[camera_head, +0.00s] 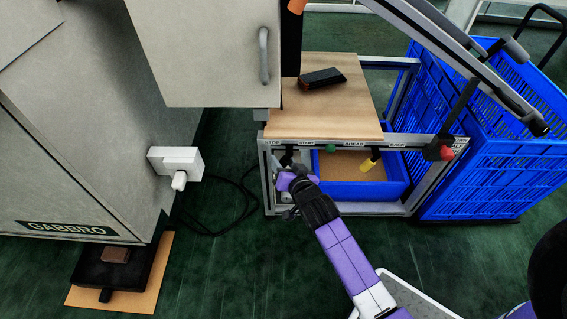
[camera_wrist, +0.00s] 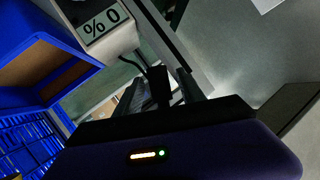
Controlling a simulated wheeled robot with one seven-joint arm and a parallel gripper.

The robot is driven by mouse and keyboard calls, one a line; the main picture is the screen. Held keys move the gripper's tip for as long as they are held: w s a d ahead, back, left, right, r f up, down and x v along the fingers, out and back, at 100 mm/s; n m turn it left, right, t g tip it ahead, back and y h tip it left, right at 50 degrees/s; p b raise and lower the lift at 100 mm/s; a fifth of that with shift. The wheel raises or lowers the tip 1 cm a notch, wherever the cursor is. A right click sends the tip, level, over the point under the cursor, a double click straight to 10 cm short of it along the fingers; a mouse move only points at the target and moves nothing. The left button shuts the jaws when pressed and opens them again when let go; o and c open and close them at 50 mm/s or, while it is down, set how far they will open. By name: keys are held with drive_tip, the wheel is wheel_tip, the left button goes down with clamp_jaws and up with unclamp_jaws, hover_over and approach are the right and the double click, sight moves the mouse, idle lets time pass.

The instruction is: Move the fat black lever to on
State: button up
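The fat black lever (camera_wrist: 158,86) shows in the wrist view as a dark block between the two fingers of my gripper (camera_wrist: 157,92). The fingers stand apart, and a small gap seems to show beside the block; contact is hard to tell in the dark. In the head view my gripper (camera_head: 291,181) is at the left end of the labelled rail (camera_head: 352,143) under the wooden top. A small black part (camera_head: 287,160), probably the lever, shows just above it, largely hidden by the gripper.
On the same rail are a green knob (camera_head: 331,148), a yellow handle (camera_head: 369,164) and a red knob (camera_head: 446,153) on a black box. A blue bin (camera_head: 364,190) sits below. A blue crate (camera_head: 480,160) stands at right. A grey cabinet with a white plug (camera_head: 179,180) is left.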

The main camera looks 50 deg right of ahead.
clamp_jaws()
drive_tip(key=shift+s+p, duration=0.1)
drive_tip(key=shift+p, duration=0.25)
drive_tip(key=shift+s+d+n+g+p, duration=0.15)
drive_tip(key=shift+n+g+p, duration=0.3)
drive_tip(key=shift+n+g, duration=0.15)
drive_tip(key=shift+s+d+n+g+h+p, duration=0.15)
drive_tip(key=shift+s+n+g+h+p, duration=0.2)
drive_tip(key=shift+n, duration=0.2)
drive_tip(key=shift+s+d+n+g+h+p, duration=0.15)
drive_tip(key=shift+n+g+h+p, duration=0.15)
drive_tip(key=shift+n+g, duration=0.2)
drive_tip(key=shift+s+d+n+g+h+p, duration=0.25)
drive_tip(key=shift+s+n+g+h+p, duration=0.15)
drive_tip(key=shift+n+g, duration=0.25)
drive_tip(key=shift+s+d+n+g+h+p, duration=0.3)
drive_tip(key=shift+n+g, duration=0.2)
drive_tip(key=shift+n, duration=0.2)
drive_tip(key=shift+o, duration=0.5)
unclamp_jaws()
